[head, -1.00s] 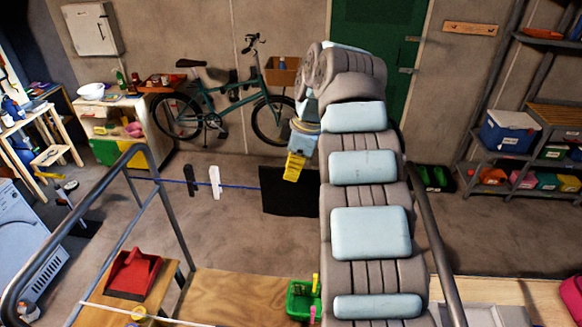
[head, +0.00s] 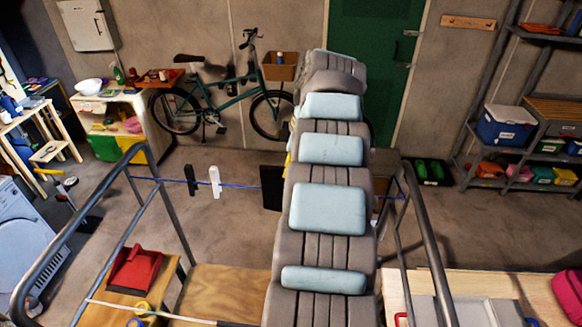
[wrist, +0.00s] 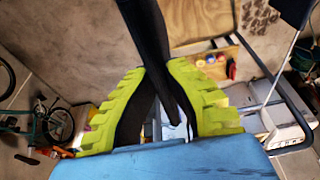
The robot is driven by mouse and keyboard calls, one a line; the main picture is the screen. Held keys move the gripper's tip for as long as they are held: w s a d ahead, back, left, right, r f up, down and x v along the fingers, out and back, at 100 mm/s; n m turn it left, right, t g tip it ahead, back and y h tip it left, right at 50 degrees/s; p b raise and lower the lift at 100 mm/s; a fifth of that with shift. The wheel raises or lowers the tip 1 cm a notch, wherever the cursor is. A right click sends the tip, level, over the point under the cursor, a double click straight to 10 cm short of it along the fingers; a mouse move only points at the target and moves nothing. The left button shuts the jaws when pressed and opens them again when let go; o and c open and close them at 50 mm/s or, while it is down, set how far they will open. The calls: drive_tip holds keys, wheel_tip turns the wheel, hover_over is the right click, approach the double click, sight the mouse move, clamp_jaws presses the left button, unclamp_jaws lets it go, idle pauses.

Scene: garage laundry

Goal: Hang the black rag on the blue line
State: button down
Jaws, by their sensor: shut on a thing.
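The black rag (head: 271,188) shows as a dark strip left of my arm in the head view, at the height of the blue line (head: 240,185); my arm covers the rest. I cannot tell whether it lies over the line or beside it. In the wrist view, the rag (wrist: 148,35) is a dark, narrow fold running up from between the yellow-green fingers of my gripper (wrist: 166,92), which is shut on it.
Metal rails (head: 75,222) flank the line. A red dustpan (head: 134,268) lies on a wooden surface at front left. A bicycle (head: 215,100) leans by the back wall, and shelves (head: 540,105) stand at right. The floor between is open.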

drive_tip(key=shift+d+b+x, duration=0.25)
drive_tip(key=shift+b+x, duration=0.7)
drive_tip(key=shift+x, duration=0.1)
drive_tip(key=shift+d+b+x, duration=0.25)
drive_tip(key=shift+b+x, duration=0.65)
drive_tip(key=shift+x, duration=0.2)
drive_tip(key=shift+d+b+x, duration=0.25)
drive_tip(key=shift+b+x, duration=0.7)
drive_tip(key=shift+x, duration=0.1)
drive_tip(key=shift+f, duration=0.2)
drive_tip(key=c, duration=1.2)
unclamp_jaws()
drive_tip(key=shift+o, duration=0.2)
drive_tip(key=p+v, duration=0.2)
drive_tip(key=a+p+v, duration=0.1)
drive_tip(key=p+v, duration=0.2)
drive_tip(key=a+p+v, duration=0.1)
drive_tip(key=p+v, duration=0.1)
drive_tip(key=v, duration=0.1)
drive_tip(key=shift+r+p, duration=0.3)
drive_tip(key=shift+p, duration=0.1)
drive_tip(key=shift+d+f+b, duration=0.2)
drive_tip(key=shift+f+b, duration=0.05)
drive_tip(key=shift+b, duration=0.65)
